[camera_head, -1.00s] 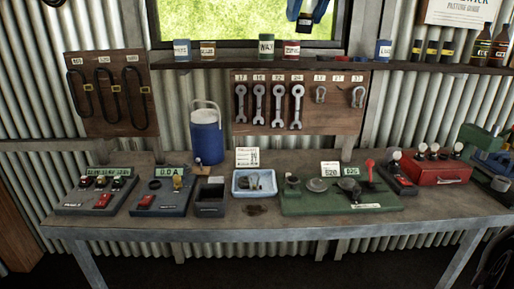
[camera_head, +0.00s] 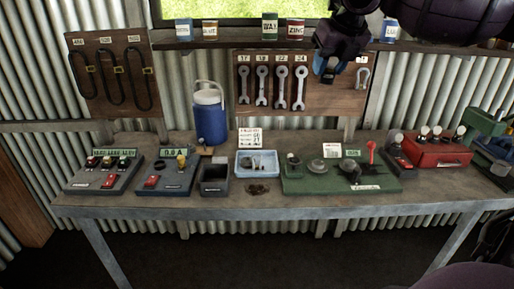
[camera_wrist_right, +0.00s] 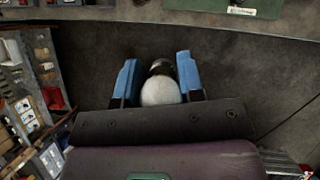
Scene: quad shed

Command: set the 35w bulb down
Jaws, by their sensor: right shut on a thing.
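My right gripper (camera_head: 328,70) hangs in the upper right of the head view, in front of the wrench board and well above the bench. In the right wrist view its two blue fingers (camera_wrist_right: 159,82) are shut on a bulb (camera_wrist_right: 160,92) with a white globe and a dark base. I cannot read a wattage on it. The bulb is not clear in the head view. The red case (camera_head: 440,154) at the right of the bench has several white bulbs standing on it. My left gripper is not in view.
On the bench (camera_head: 270,207) stand a green board (camera_head: 300,186), a light blue tray (camera_head: 243,172), a dark open box (camera_head: 214,187), a blue jug (camera_head: 210,120) and two grey test panels at left. A shelf of tins runs above. The bench's front strip is mostly clear.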

